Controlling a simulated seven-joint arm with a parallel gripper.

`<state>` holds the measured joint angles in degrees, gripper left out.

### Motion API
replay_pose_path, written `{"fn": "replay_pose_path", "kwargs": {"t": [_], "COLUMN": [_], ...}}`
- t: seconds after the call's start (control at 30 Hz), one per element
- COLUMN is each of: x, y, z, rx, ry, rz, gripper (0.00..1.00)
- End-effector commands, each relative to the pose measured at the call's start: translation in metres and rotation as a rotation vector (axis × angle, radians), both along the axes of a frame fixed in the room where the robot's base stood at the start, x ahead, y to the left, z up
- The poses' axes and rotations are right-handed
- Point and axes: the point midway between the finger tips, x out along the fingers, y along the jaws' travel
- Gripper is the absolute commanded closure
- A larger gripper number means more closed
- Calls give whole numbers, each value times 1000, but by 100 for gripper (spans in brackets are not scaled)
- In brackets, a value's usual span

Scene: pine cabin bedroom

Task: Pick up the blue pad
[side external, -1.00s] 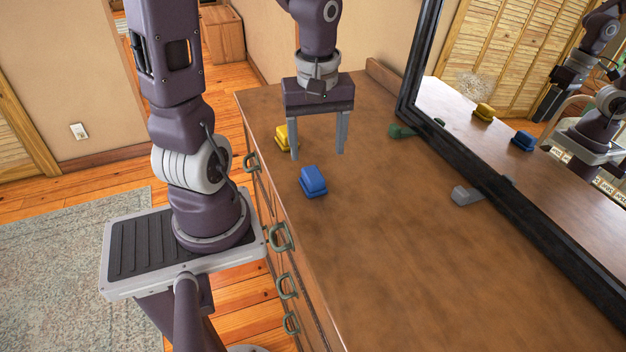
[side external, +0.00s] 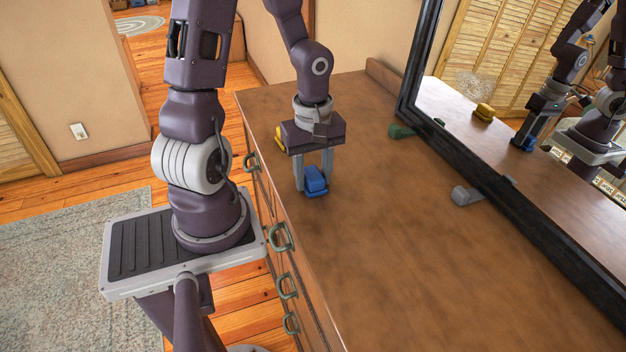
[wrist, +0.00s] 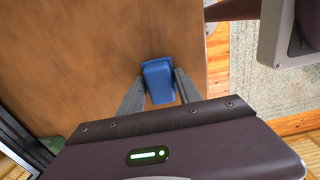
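The blue pad (side external: 316,182) lies on the brown dresser top near its drawer-side edge. My gripper (side external: 313,177) points down over it, with one finger on each side of the pad. The fingers are drawn in close and appear to touch its sides. In the wrist view the blue pad (wrist: 158,82) sits between the two grey fingertips, with little or no gap showing. The pad appears to rest on the dresser top still. The fingers hide part of its sides.
A yellow pad (side external: 280,140) stands behind my gripper, partly hidden. A green piece (side external: 400,131) and a grey piece (side external: 465,196) lie by the black-framed mirror (side external: 520,206). The near and middle dresser top (side external: 400,260) is clear.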

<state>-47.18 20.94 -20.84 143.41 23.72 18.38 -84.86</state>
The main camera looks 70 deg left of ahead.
Motion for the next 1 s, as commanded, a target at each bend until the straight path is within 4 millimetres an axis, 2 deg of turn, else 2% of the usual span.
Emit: {"fn": "replay_pose_path", "kwargs": {"t": [0.03, 0.13, 0.33, 0.43, 0.53, 0.7, 0.8, 1.0], "x": [0, 0, 0, 1, 1, 1, 1, 0], "y": [0, 0, 0, 1, 2, 2, 1, 0], "z": [0, 0, 1, 7, 25, 69, 88, 101], "rx": [0, 0, 1, 4, 6, 10, 6, 1], "ry": [0, 0, 0, -3, -7, -5, -3, -1], "rz": [0, 0, 0, 3, 5, 5, 2, -1], "gripper": [81, 99, 100, 100, 100, 100, 100, 100]}}
